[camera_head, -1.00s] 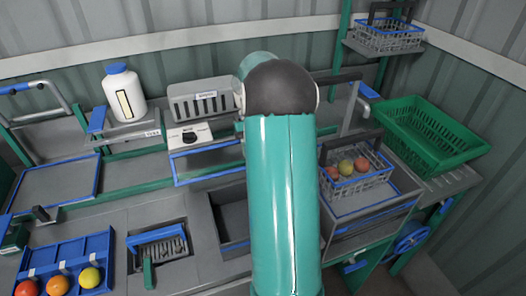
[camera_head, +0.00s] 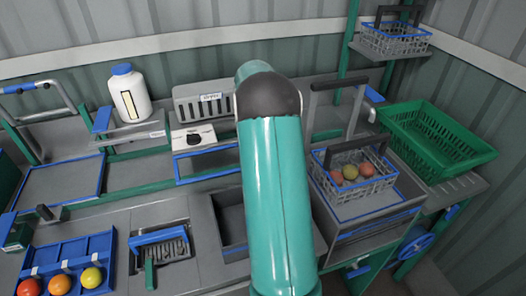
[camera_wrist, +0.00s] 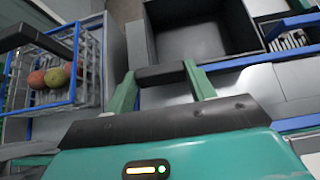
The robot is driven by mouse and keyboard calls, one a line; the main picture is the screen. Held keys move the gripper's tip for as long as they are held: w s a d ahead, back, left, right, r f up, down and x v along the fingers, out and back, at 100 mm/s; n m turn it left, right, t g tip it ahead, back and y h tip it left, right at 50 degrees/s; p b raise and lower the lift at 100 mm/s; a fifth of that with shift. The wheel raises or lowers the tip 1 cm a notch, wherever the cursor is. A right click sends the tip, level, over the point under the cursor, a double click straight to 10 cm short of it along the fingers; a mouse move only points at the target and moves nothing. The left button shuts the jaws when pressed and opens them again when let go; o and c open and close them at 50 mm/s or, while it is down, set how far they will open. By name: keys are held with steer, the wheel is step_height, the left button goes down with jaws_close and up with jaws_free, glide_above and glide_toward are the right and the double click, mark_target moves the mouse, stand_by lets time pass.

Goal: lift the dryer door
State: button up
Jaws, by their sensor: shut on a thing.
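My gripper (camera_wrist: 161,84) is low in the wrist view. Its two green fingers stand on either side of a short dark bar (camera_wrist: 161,74) and are shut on it. In the head view my arm hides the gripper and this bar. A blue-framed opening or panel (camera_head: 206,153) lies left of my arm, below a slotted grey box (camera_head: 203,101); its right end is partly hidden. A raised frame with a dark crossbar (camera_head: 336,83) stands right of my arm. I cannot tell which part is the dryer door.
A wire basket of fruit (camera_head: 378,186) stands right of my arm; it also shows in the wrist view (camera_wrist: 91,70). An empty dark bin (camera_head: 231,231) lies in front. A green crate (camera_head: 440,155) is at the right, and a white jug (camera_head: 130,94) at the back left.

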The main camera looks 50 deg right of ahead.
steer(key=o, duration=1.4)
steer(key=shift+f, duration=0.1)
